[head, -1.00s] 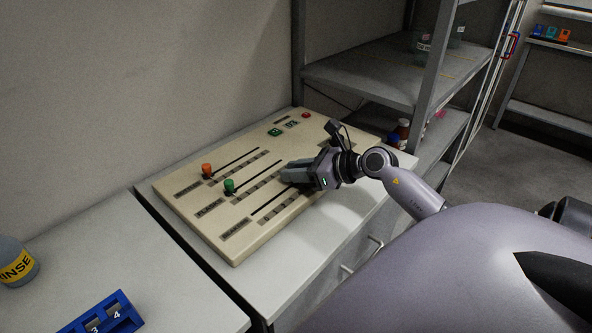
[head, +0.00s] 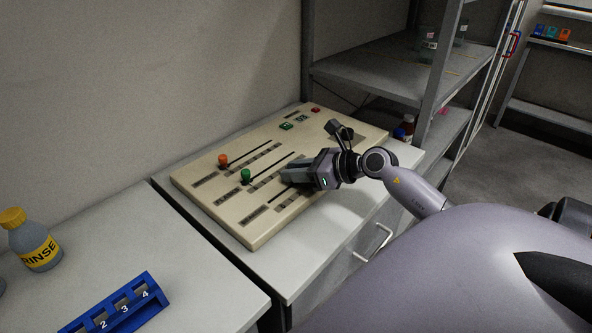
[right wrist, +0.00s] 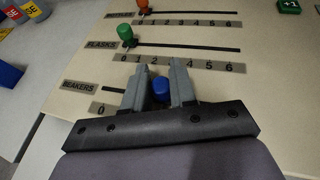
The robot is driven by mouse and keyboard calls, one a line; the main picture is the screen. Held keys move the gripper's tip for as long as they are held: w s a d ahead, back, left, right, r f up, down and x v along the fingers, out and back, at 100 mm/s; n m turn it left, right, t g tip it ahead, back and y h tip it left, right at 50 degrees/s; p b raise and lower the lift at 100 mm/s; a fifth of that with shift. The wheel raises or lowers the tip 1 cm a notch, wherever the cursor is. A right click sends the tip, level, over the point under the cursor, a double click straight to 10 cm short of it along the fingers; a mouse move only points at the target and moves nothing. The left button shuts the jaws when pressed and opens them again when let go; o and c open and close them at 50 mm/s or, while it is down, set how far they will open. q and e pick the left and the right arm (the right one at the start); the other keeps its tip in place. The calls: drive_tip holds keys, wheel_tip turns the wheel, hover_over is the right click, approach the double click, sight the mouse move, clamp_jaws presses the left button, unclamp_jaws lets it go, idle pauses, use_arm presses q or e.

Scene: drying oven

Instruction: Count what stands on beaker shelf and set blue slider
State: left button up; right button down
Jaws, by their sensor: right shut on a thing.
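The cream slider panel (head: 255,238) lies on the bench. In the right wrist view, the blue slider knob (right wrist: 161,88) sits between the fingers of my right gripper (right wrist: 160,82), which is shut on it. It is on the BEAKERS track, right of the 0 mark (right wrist: 101,108); my gripper hides the nearby numbers. The head view shows my right gripper (head: 286,170) low over the panel, the knob hidden. The green knob (right wrist: 125,34) and orange knob (head: 223,160) stand near the low ends of their tracks. My left gripper is not in view.
A grey shelf rack (head: 380,78) stands behind the panel. Clear glassware (head: 428,45) on its upper board is partly cut off and behind a post. Bottles (head: 404,130) stand lower. A RINSE bottle (head: 38,247) and blue numbered rack (head: 150,301) are at left.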

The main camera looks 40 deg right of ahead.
drive_tip(key=shift+a, duration=0.2)
drive_tip(key=c, duration=1)
unclamp_jaws()
drive_tip(key=shift+d, duration=0.1)
drive_tip(key=shift+b+v, duration=0.45)
drive_tip(key=shift+v, duration=3.15)
